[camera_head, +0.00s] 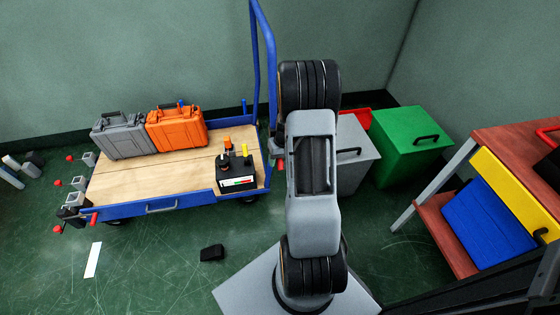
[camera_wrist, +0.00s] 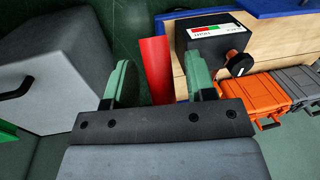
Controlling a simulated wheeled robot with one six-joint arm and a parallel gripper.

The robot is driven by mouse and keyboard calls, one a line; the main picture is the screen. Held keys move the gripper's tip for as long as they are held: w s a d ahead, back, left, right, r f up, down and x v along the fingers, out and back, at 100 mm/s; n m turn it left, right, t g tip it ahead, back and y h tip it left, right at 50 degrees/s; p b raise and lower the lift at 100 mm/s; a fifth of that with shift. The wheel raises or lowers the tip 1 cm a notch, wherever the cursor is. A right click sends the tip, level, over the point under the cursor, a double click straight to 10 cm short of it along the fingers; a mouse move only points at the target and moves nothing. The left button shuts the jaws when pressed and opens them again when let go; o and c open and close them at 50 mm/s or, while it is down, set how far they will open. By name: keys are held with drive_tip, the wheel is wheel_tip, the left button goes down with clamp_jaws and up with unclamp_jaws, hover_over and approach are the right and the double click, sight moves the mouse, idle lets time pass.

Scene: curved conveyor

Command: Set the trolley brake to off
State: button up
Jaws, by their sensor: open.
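The trolley has a blue frame (camera_head: 120,209) and a wooden deck (camera_head: 150,185); it stands left of my arm in the head view. A black control box (camera_head: 237,172) with a red-and-green label sits at the deck's right end, with orange, black and yellow parts on top. The box (camera_wrist: 210,35) also shows in the wrist view, with an orange-and-black knob (camera_wrist: 237,63). My gripper (camera_wrist: 159,78) is open. A red bar (camera_wrist: 156,70) shows between its green fingers, with gaps on both sides; I cannot tell its depth. In the head view my arm hides the gripper.
A grey case (camera_head: 120,137) and an orange case (camera_head: 178,130) stand on the deck. Grey (camera_head: 352,160) and green (camera_head: 408,148) bins stand right of my arm. A shelf unit (camera_head: 510,140) is at far right. A small black object (camera_head: 212,253) lies on the floor.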

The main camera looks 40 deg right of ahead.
drive_tip(key=shift+c, duration=0.3)
clamp_jaws()
idle(0.3)
